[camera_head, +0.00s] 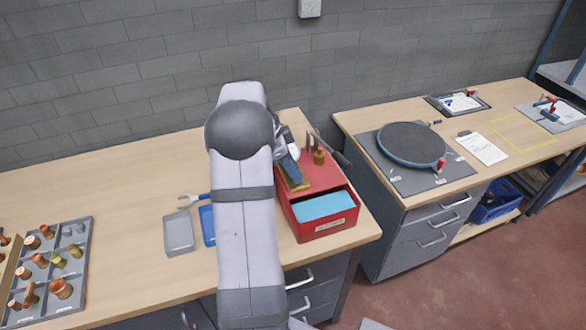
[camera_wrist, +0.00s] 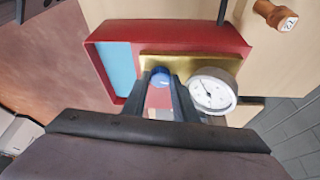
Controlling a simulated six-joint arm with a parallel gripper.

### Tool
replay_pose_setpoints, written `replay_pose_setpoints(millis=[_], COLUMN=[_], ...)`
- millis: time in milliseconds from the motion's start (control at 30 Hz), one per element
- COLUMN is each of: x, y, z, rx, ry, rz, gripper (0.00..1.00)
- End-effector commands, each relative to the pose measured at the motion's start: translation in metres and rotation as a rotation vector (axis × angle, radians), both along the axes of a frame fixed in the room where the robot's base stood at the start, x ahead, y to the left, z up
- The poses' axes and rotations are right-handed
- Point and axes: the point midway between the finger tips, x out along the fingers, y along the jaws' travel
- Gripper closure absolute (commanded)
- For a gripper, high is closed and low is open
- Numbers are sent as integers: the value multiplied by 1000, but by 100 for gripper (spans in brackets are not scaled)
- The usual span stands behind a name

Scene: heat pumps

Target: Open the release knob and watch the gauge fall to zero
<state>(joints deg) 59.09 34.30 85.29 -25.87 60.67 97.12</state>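In the wrist view a blue knob (camera_wrist: 160,77) sits at a brass block (camera_wrist: 195,66) on the red box (camera_wrist: 170,32). A round white gauge (camera_wrist: 212,91) is just right of the knob; its thin dark needle shows, but the reading is too small to tell. My gripper (camera_wrist: 161,82) has its two dark fingers apart, one on each side of the knob, with a narrow gap between them. I cannot tell whether they touch the knob. In the head view my arm hides most of the gripper; the red box (camera_head: 338,184) and brass block (camera_head: 301,187) show beside it.
The red box has an open front compartment with a light blue lining (camera_head: 322,206). A wooden-handled tool (camera_head: 319,157) stands at its back. Grey (camera_head: 179,233) and blue (camera_head: 206,224) trays lie left of my arm. A fittings tray (camera_head: 55,270) is far left; a second bench (camera_head: 450,150) stands right.

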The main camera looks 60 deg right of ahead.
Motion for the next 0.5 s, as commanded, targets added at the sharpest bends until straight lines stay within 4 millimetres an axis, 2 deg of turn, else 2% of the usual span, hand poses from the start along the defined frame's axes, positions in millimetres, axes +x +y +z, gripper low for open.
replay_pose_setpoints(millis=[500], x=[-2], y=[2], z=[0], rx=[-1], ry=[0], rz=[272], gripper=[96])
